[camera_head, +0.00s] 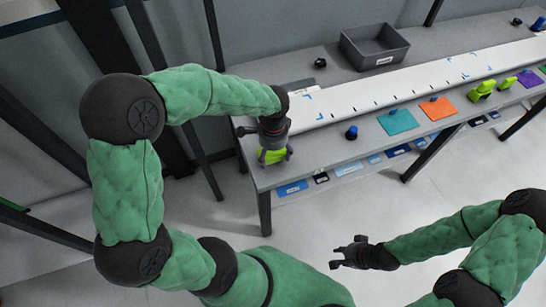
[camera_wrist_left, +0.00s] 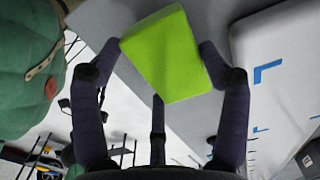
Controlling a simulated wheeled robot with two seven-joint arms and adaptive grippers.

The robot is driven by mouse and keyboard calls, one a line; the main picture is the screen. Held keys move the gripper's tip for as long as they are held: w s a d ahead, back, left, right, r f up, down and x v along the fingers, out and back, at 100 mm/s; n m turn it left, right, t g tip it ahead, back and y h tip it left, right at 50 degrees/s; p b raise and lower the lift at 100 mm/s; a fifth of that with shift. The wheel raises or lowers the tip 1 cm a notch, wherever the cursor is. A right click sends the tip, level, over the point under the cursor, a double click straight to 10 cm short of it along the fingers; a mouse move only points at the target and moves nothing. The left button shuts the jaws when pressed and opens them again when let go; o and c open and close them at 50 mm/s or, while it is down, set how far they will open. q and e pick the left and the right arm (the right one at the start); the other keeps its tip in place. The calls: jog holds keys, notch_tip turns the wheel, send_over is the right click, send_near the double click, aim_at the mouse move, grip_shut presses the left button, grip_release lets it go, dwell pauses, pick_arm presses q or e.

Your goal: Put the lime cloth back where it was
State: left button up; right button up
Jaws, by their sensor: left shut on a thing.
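The lime cloth (camera_head: 267,158) is a bright, block-like piece at the near left corner of the grey table (camera_head: 300,172). My left gripper (camera_head: 275,155) points down and is shut on it. In the left wrist view the lime cloth (camera_wrist_left: 165,55) sits between the two dark fingers of my left gripper (camera_wrist_left: 160,76), with grey tabletop behind it. I cannot tell whether the cloth touches the table. My right gripper (camera_head: 346,252) is open and empty, out over the floor in front of the table.
A long white strip with blue marks (camera_head: 370,92) runs along the table. A grey bin (camera_head: 374,47) stands behind it. A blue knob (camera_head: 351,132), a teal sheet (camera_head: 397,123), an orange sheet (camera_head: 438,111) and a lime-green item (camera_head: 482,90) lie along the front edge.

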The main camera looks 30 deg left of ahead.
aim_at(273, 155)
pick_arm(q)
notch_tip(273, 155, down, 2)
jog(key=shift+r, duration=0.1)
jog(key=shift+s, duration=0.1)
jog(key=o, duration=1)
notch_tip(273, 155, up, 12)
jog(key=p, duration=0.3)
